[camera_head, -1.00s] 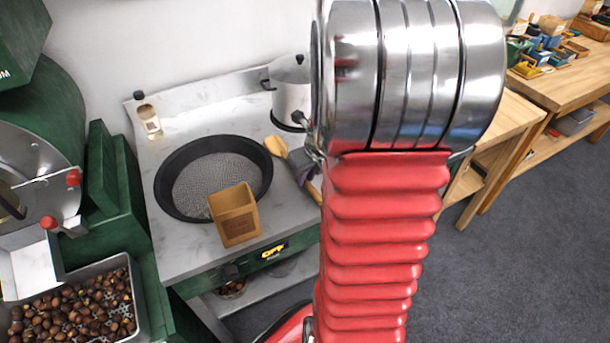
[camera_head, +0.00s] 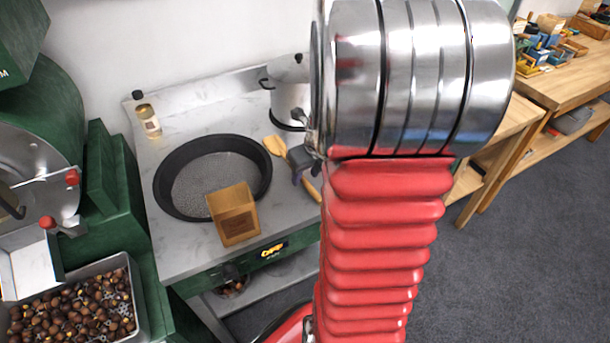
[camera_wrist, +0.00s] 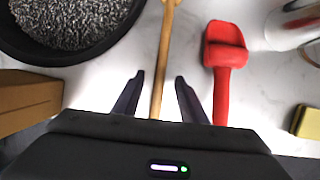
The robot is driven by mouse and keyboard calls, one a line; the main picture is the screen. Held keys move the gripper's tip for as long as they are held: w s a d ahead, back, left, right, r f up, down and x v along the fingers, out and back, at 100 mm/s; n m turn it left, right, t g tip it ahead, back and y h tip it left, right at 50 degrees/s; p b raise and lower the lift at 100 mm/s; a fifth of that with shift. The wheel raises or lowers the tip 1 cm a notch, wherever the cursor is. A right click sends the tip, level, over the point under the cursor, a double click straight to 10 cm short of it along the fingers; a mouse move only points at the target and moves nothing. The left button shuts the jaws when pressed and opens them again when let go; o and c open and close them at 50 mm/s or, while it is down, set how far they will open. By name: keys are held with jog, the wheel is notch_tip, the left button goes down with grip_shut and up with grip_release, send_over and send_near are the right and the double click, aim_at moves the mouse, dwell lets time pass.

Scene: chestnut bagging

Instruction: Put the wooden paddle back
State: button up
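The wooden paddle (camera_head: 273,146) appears to lie on the white marble counter, right of the black pan. In the wrist view its thin handle (camera_wrist: 161,72) runs between the two fingers of my gripper (camera_wrist: 157,82). A gap shows on each side of the handle, so the gripper is open around or just above it. In the head view my gripper (camera_head: 300,165) covers the middle of the paddle. The handle's end shows below it.
The pan (camera_head: 166,201) stands left of the paddle, with a wooden box (camera_head: 236,218) at its front edge. A red utensil (camera_wrist: 224,48) lies close on the right in the wrist view. A metal pot (camera_head: 288,98) and a bottle (camera_head: 149,121) stand at the back.

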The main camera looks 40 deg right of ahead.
jog(key=v, duration=1.2)
jog(key=shift+r, duration=0.3)
jog(key=shift+s+a, duration=0.1)
jog(key=shift+s, duration=0.05)
